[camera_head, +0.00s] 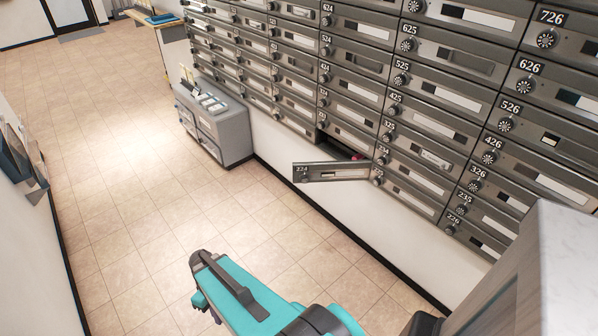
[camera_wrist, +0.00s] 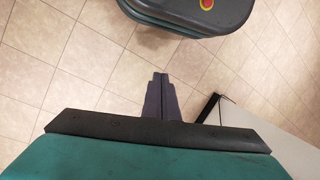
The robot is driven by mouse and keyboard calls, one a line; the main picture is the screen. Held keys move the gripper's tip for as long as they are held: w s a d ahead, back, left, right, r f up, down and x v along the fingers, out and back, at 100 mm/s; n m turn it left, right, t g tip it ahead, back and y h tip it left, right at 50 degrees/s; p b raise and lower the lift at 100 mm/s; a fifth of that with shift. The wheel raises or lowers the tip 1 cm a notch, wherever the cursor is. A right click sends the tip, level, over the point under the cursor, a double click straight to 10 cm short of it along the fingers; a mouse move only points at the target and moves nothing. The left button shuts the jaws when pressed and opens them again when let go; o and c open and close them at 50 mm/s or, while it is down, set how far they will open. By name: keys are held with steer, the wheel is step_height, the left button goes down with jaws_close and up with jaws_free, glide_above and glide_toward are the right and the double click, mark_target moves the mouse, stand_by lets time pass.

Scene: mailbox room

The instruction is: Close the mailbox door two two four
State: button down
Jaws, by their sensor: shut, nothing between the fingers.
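The mailbox door 224 (camera_head: 331,171) stands open in the head view, swung out from the bottom row of the mailbox wall. Its numbered face is towards me, and the dark opening of its box (camera_head: 343,150) shows just behind it, with a small pinkish item inside. My teal arm is at the bottom of the head view, well below and left of the door, not touching it. In the wrist view my gripper (camera_wrist: 160,78) is shut and empty, with its two dark fingers together above the tiled floor. The door does not show in the wrist view.
The mailbox wall (camera_head: 365,87) has closed doors around the open one. A grey cabinet (camera_head: 213,128) stands on the floor at the left of the wall. A pale counter top (camera_head: 570,270) is close at the right. The tiled floor (camera_head: 130,190) is clear at the left.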

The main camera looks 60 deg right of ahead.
steer(key=w+d+r+n+t+b, duration=0.1)
steer(key=w+d+r+t, duration=0.2)
steer(key=d, duration=0.7)
steer(key=w+d+r+t+b, duration=0.1)
steer(key=w+d+r, duration=0.25)
steer(key=d, duration=0.55)
steer(key=w+d+r+n+t+b, duration=0.15)
steer(key=d+r, duration=0.25)
steer(key=d, duration=0.6)
steer(key=s+d+r+t+h, duration=0.1)
steer(key=s+d+r, duration=0.3)
steer(key=d, duration=0.5)
steer(key=s+d+r+n+t+h+b, duration=0.1)
steer(key=s+d+r+h, duration=0.1)
steer(key=d+r, duration=0.5)
steer(key=s+d+r+n+t+h, duration=0.1)
steer(key=s+d+r, duration=0.4)
steer(key=d, duration=0.6)
steer(key=shift+s+d+r+t+h+b, duration=0.15)
steer(key=shift+s+d+t+h+b, duration=0.15)
steer(key=shift+t+b, duration=0.15)
steer(key=p, duration=0.3)
glide_toward(294, 172)
steer(key=shift+x, duration=2.1)
steer(key=shift+b, duration=0.3)
